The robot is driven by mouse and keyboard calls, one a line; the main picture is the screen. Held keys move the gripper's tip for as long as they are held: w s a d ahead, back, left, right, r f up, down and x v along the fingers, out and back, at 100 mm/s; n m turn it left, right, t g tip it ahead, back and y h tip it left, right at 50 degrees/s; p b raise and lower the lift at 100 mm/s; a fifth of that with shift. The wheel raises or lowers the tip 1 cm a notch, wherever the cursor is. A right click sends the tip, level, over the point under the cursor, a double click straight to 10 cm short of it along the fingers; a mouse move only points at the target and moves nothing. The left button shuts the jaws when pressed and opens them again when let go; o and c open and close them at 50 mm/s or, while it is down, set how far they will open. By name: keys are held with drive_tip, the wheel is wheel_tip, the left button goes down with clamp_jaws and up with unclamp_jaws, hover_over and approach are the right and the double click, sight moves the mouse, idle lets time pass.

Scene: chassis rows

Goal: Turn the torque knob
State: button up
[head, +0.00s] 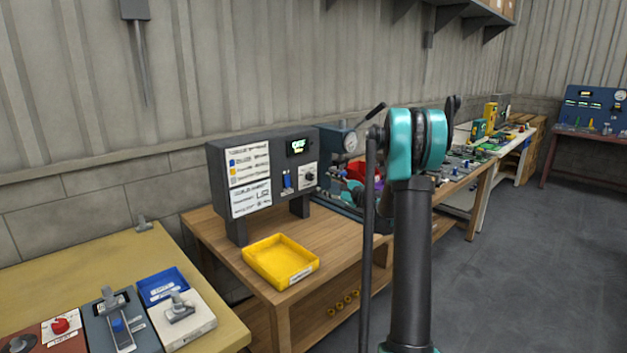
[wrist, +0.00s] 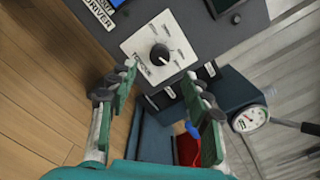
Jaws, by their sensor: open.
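The torque knob (wrist: 160,55) is a round black knob on a white square plate with a dial scale and the word TORQUE, in the upper middle of the wrist view. In the head view the knob (head: 309,178) sits at the lower right of a dark grey panel box (head: 225,170) on a wooden bench. My gripper (wrist: 162,80) is open in the wrist view, its two green fingers spread below and to either side of the knob. Nothing is between the fingers. I cannot tell how near the fingertips are to the plate.
A yellow tray (head: 281,262) lies before the panel on the wooden bench (head: 215,238). A blue device with a gauge (wrist: 249,119) stands close to the right. Open floor lies right.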

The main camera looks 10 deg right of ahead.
sight(312, 178)
drive_tip(key=x, duration=0.8)
drive_tip(key=shift+a, duration=0.1)
clamp_jaws()
